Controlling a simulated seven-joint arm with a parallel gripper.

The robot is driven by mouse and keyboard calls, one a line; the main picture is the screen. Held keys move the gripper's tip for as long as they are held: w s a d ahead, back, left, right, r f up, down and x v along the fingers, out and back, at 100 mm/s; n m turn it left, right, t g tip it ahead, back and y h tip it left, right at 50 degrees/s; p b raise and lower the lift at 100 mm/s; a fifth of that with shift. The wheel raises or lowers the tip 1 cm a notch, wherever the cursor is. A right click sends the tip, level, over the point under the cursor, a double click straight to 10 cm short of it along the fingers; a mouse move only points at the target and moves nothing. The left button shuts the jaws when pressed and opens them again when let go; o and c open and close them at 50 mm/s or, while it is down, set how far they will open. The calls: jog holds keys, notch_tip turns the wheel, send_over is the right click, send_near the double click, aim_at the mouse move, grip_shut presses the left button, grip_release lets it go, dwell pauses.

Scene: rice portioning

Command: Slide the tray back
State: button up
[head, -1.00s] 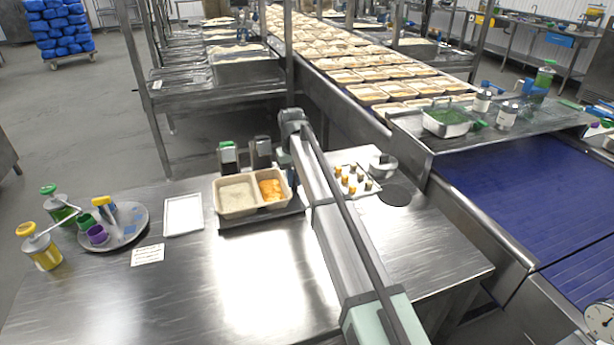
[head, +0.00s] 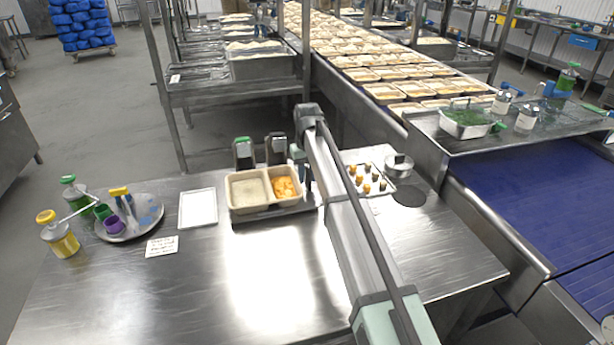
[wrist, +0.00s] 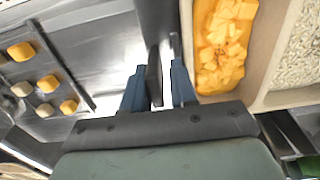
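The beige two-compartment tray (head: 249,210) sits on a dark flat stand on the steel table, with white rice in its left compartment and orange cubes in its right one. In the wrist view its pale wall (wrist: 262,75) is close beside my fingers. My gripper (wrist: 166,62) points down just off the tray's orange-cube end. Its two dark fingertips are close together with a slim gap, and no object shows between them. I cannot tell whether the near finger touches the tray wall.
A small tray of yellow and pale pieces (head: 388,189) and a metal bowl (head: 399,165) are right of my arm. Two dark dispensers (head: 277,150) stand behind the tray. A white board (head: 198,208) and a round plate with cups (head: 150,222) are left. The front table is clear.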

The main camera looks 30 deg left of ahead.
notch_tip(320, 180, up, 13)
jog(key=shift+r, duration=0.15)
dwell(0.4)
